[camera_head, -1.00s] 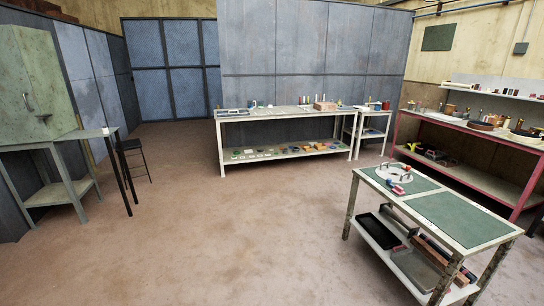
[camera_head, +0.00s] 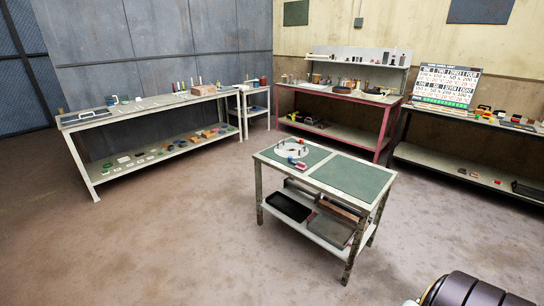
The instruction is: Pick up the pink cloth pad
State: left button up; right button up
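I cannot make out the pink cloth pad for certain; things on the benches are small from here. A small red item (camera_head: 301,165) and a blue item (camera_head: 291,160) lie beside a white ring-shaped fixture (camera_head: 292,149) on the near worktable (camera_head: 318,168), too small to identify. Neither of my grippers is in view.
A long white bench (camera_head: 130,112) with many small items stands along the grey wall at left. A red-framed bench (camera_head: 340,96) is behind the worktable, and a dark bench (camera_head: 470,122) with a chart board (camera_head: 446,85) is at right. Bare floor surrounds the worktable.

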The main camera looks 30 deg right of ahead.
aim_at(301, 167)
jog(key=i+j+z, duration=0.1)
jog(key=i+z, duration=0.2)
jog(key=z, duration=0.15)
jog(key=i+j+z, duration=0.2)
jog(key=z, duration=0.25)
jog(key=i+j+z, duration=0.5)
jog(key=j+z, duration=0.2)
jog(key=z, duration=0.15)
jog(key=i+j+z, duration=0.15)
jog(key=j+z, duration=1.1)
jog(key=j, duration=0.25)
